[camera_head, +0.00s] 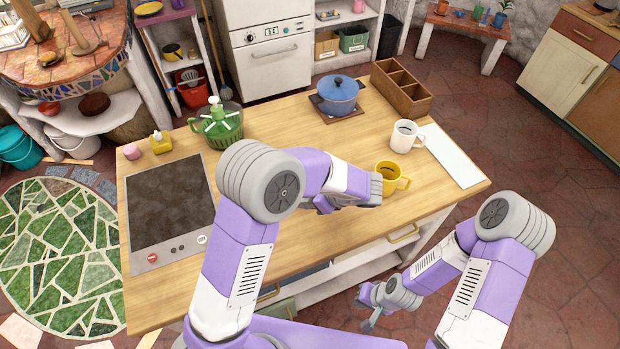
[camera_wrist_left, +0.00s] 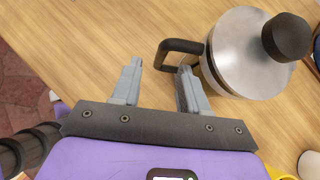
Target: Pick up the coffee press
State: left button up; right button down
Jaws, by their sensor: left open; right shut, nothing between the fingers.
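The coffee press shows in the left wrist view as a round silver lid (camera_wrist_left: 238,62) with a black knob (camera_wrist_left: 287,37) and a black handle (camera_wrist_left: 180,46) reaching left. In the head view my left arm hides it. My left gripper (camera_wrist_left: 160,74) is open, and the bent end of the handle appears just ahead of and between its fingertips. I cannot tell whether they touch. In the head view the left wrist is over the counter, its fingers hidden. My right gripper (camera_head: 370,318) is shut and empty, low in front of the counter.
On the wooden counter (camera_head: 285,122) stand a yellow mug (camera_head: 389,177) close to my left wrist, a white mug (camera_head: 405,137), a blue pot (camera_head: 338,95), a wooden box (camera_head: 402,88), a white board (camera_head: 455,157) and a green colander (camera_head: 216,125). A dark cooktop (camera_head: 170,205) lies at left.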

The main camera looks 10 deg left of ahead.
pick_arm(q)
jog(key=x, duration=0.4)
jog(key=shift+a+f, duration=0.2)
jog(key=shift+f, duration=0.05)
grip_shut()
jog(key=shift+w+r, duration=0.1)
jog(key=shift+r, duration=0.05)
dwell(1.0)
